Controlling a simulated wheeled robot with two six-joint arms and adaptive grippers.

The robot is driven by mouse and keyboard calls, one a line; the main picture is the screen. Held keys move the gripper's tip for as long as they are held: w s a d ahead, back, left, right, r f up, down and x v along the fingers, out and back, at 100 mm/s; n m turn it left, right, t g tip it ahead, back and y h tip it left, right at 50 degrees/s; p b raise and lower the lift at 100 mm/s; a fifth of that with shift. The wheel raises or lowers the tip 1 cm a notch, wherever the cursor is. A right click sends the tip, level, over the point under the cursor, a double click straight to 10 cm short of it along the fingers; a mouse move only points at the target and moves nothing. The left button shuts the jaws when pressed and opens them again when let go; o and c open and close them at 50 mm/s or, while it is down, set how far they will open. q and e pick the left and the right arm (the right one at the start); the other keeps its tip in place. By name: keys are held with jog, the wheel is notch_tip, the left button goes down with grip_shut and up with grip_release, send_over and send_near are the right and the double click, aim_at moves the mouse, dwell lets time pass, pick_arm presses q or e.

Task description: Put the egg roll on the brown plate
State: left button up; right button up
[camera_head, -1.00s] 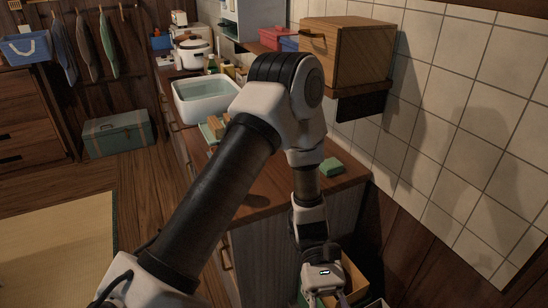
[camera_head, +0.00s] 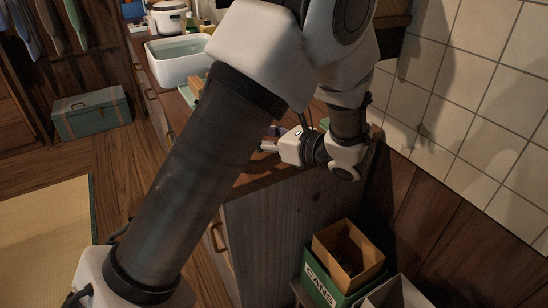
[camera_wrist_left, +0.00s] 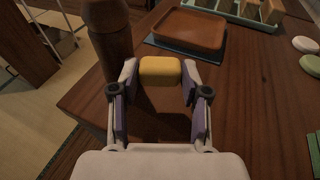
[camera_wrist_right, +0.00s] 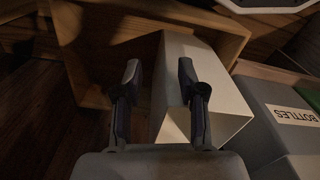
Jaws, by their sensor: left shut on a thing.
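The egg roll (camera_wrist_left: 160,70) is a yellow rounded block in the left wrist view. My left gripper (camera_wrist_left: 159,72) is shut on it, with one finger at each side. The brown plate (camera_wrist_left: 188,31) is a rectangular dish with a raised rim, lying on a dark blue mat just beyond the egg roll. In the head view my left gripper (camera_head: 268,146) is over the counter; my arm hides much of the counter, and I cannot make out the plate there. My right gripper (camera_wrist_right: 158,78) is open and empty in the right wrist view, above boxes.
A dark wooden cylinder (camera_wrist_left: 107,38) stands on the counter close to the left finger. A teal tray (camera_wrist_left: 236,11) with wooden blocks lies beyond the plate. Pale round pieces (camera_wrist_left: 305,45) lie at right. A green CANS bin (camera_head: 318,286) and a box labelled BOTTLES (camera_wrist_right: 290,112) stand low down.

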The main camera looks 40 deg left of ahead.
pick_arm(q)
jog(key=w+r+m+t+b, duration=0.2)
jog(key=w+r+m+t, duration=0.2)
jog(key=w+r+t, duration=0.1)
jog(key=shift+w+a+t+h, duration=0.15)
jog(key=shift+w+t+h, duration=0.15)
jog(key=shift+w+t, duration=0.25)
pick_arm(e)
notch_tip(320, 180, down, 4)
jog(key=shift+r, duration=0.1)
pick_arm(q)
jog(key=shift+f, duration=0.1)
notch_tip(320, 180, down, 10)
jog(key=b, duration=0.2)
jog(key=shift+r+b, duration=0.2)
jog(key=shift+b, duration=0.15)
pick_arm(e)
notch_tip(320, 180, down, 2)
jog(key=shift+f, duration=0.25)
pick_arm(q)
jog(key=shift+s, duration=0.1)
jog(key=o, duration=1)
jog(key=shift+f, duration=0.1)
pick_arm(e)
jog(key=shift+f, duration=0.1)
